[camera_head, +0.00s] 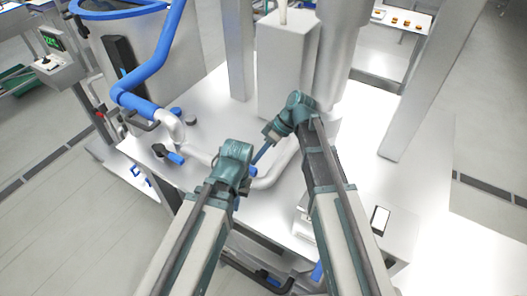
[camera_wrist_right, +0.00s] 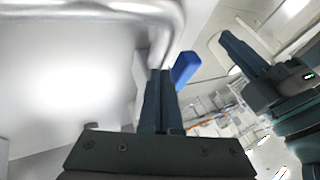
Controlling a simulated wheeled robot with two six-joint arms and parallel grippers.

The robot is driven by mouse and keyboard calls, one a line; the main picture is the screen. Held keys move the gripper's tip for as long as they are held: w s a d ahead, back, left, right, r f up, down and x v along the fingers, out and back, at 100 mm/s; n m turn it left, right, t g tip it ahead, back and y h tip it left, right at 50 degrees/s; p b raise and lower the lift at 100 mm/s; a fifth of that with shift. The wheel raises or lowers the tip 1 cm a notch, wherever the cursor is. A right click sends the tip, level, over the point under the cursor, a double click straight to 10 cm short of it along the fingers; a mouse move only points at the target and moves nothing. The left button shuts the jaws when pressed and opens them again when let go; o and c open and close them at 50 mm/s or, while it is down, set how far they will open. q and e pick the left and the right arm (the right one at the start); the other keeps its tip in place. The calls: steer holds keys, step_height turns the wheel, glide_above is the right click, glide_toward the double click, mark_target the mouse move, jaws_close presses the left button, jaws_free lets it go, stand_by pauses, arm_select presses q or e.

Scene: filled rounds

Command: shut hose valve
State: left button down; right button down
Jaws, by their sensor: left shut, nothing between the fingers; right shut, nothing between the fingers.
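A blue hose (camera_head: 146,75) comes down from the vessel at the upper left and joins a bent metal pipe (camera_head: 178,132) over the white table. A short blue handle (camera_head: 176,158) with a dark knob (camera_head: 159,150) sits by the pipe. In the right wrist view a blue bar (camera_wrist_right: 186,67), perhaps a valve lever, stands just beyond and right of my right gripper (camera_wrist_right: 161,72), which is shut and empty; contact is unclear. In the head view that gripper (camera_head: 258,158) points down-left above the pipe run. My left gripper (camera_wrist_right: 228,36) is shut and empty, close by; its fingers are mostly hidden in the head view.
A tall grey box (camera_head: 283,65) and a steel column (camera_head: 342,50) stand behind my right gripper. Posts rise from the white table (camera_head: 222,112). A white device with a dark-edged screen (camera_head: 380,220) lies at the right front.

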steer(key=shift+s+a, duration=0.2)
steer(key=shift+s, duration=0.05)
stand_by(0.3)
